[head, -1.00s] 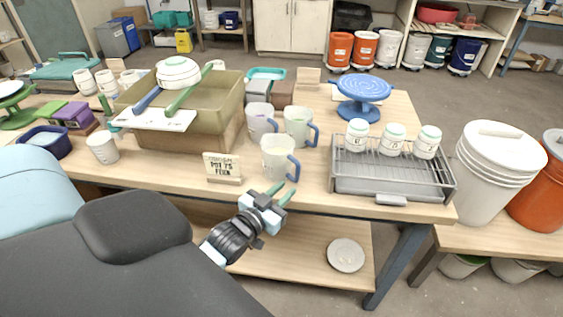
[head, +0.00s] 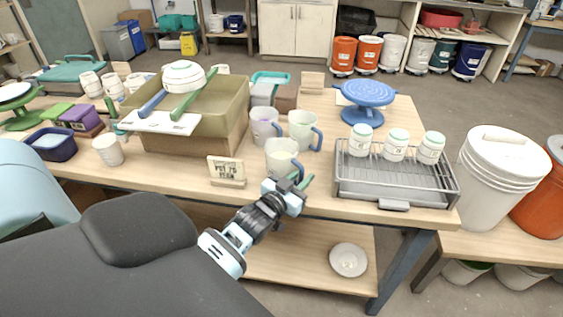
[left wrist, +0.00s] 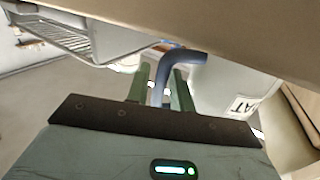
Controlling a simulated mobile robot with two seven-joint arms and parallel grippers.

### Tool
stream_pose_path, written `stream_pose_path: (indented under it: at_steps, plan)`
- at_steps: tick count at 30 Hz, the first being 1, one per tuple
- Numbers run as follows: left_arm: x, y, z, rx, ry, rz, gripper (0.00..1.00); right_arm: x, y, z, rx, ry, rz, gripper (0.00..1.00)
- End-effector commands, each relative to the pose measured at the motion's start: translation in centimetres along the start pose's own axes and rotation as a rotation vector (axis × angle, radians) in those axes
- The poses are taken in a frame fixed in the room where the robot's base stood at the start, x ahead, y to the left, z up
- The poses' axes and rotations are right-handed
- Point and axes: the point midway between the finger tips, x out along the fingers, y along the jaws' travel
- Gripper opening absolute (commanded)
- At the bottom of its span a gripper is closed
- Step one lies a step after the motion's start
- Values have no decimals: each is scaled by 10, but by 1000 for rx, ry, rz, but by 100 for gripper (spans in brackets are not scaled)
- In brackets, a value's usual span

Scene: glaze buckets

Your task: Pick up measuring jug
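Three pale measuring jugs with blue-grey handles stand on the wooden table in the head view: a front one (head: 280,157), a back left one (head: 264,126) and a back right one (head: 301,130). My left gripper (head: 303,184) is at the front jug's handle, near the table's front edge. In the left wrist view the green fingers of the gripper (left wrist: 161,88) are apart, one on each side of the blue handle (left wrist: 160,72). Small gaps seem to show between fingers and handle. The pale jug body (left wrist: 215,85) is to the right. My right gripper is not in view.
A small sign (head: 226,171) stands left of the front jug. A grey wire rack tray (head: 372,187) with three white jars is to the right. An olive bin (head: 226,105) is behind left. A blue turntable (head: 366,94) stands at the back.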

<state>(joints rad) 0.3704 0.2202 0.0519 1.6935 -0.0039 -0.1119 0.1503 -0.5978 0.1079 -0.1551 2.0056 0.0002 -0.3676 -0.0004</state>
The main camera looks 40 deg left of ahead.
Motion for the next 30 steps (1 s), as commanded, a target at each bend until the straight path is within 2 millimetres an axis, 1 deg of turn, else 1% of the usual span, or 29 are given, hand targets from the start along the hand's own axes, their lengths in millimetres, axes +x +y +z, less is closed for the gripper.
stream_pose_path:
  at_steps: [1,5,13,18,30]
  plan:
    - [7,0,-1,0,1,0,23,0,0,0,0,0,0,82]
    - [17,0,0,0,-1,0,23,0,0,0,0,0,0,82]
    - [18,0,1,0,-1,0,23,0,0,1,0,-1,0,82]
    - [18,0,1,0,-1,0,1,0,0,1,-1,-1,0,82]
    - [18,0,-1,3,4,0,0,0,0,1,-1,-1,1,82]
